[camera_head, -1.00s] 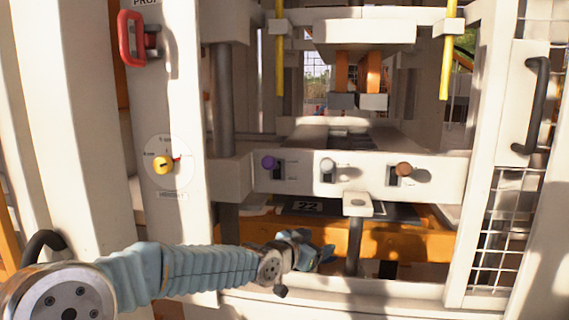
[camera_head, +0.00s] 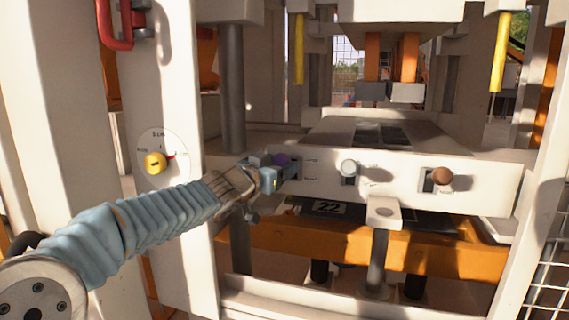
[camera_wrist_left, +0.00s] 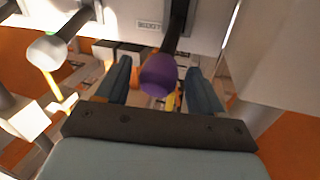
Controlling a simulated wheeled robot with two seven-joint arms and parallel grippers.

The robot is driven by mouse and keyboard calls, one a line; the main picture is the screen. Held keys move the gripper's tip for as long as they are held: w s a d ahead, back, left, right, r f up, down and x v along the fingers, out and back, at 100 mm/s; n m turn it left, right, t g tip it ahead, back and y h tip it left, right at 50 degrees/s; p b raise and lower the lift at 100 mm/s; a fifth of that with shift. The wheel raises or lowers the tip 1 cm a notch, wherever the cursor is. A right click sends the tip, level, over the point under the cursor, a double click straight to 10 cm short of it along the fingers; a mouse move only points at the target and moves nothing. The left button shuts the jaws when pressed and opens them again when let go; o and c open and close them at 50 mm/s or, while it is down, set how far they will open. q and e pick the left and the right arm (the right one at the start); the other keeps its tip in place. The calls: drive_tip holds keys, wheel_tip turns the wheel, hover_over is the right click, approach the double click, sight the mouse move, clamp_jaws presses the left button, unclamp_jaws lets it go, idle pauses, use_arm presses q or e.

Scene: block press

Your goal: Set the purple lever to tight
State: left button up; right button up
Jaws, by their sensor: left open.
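The purple lever (camera_head: 281,159) sits at the left end of the white front panel (camera_head: 400,178). My left gripper (camera_head: 281,178) is at this lever, with its fingers in front of the panel. In the left wrist view the purple knob (camera_wrist_left: 158,75) lies between the two open fingers of the left gripper (camera_wrist_left: 160,88), with a gap on both sides. The knob is on a dark stem that runs up into a slot. The label by the slot is too small to read surely. My right gripper does not show.
A white lever (camera_head: 348,168) and a brown lever (camera_head: 442,176) stand to the right on the same panel. A white block on a post (camera_head: 384,211) juts out below. A yellow dial knob (camera_head: 155,163) is on the left column. An orange beam (camera_head: 340,249) runs beneath.

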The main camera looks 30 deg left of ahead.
use_arm(q)
drive_tip(key=shift+w, duration=0.85)
clamp_jaws()
